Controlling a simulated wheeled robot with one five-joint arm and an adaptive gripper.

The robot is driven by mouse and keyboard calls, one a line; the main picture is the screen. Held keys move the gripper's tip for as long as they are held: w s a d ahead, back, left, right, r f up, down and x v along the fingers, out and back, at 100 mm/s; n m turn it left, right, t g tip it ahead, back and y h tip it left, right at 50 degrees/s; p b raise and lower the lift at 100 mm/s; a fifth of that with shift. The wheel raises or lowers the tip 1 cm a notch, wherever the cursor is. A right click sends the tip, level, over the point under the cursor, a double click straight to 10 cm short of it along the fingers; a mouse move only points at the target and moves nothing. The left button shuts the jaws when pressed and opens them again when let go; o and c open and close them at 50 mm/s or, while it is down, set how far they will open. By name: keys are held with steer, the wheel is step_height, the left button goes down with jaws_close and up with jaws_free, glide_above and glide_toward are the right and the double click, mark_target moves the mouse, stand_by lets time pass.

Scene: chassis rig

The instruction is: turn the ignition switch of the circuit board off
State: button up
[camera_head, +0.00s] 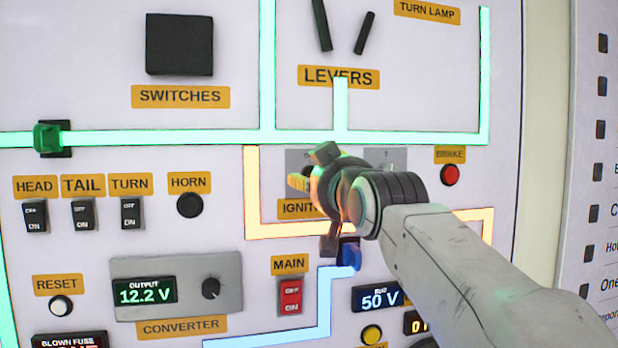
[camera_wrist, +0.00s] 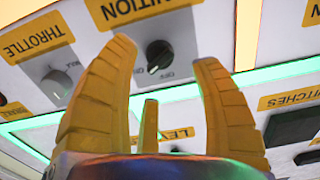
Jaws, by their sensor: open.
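The ignition switch (camera_wrist: 160,54) is a round black knob on a grey plate, shown upside down in the wrist view. A small white mark shows on its edge; I cannot tell surely which setting it points to. Its orange ignition label (camera_wrist: 128,8) is beside it. My gripper (camera_wrist: 167,54) has its yellow fingers spread, one on each side of the knob, apart from it as far as I can see, with nothing held. In the head view my gripper (camera_head: 306,184) is in front of the ignition plate (camera_head: 296,160) and hides the knob.
A throttle knob (camera_wrist: 57,83) is close beside the left finger in the wrist view. In the head view, a blue connector (camera_head: 349,253) is just below my gripper, the red brake button (camera_head: 450,174) to the right and the main switch (camera_head: 290,296) below.

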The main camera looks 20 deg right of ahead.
steer(key=shift+w+p, duration=0.5)
steer(key=shift+w, duration=2)
steer(key=shift+c, duration=0.3)
steer(key=shift+f, duration=0.15)
jaws_close()
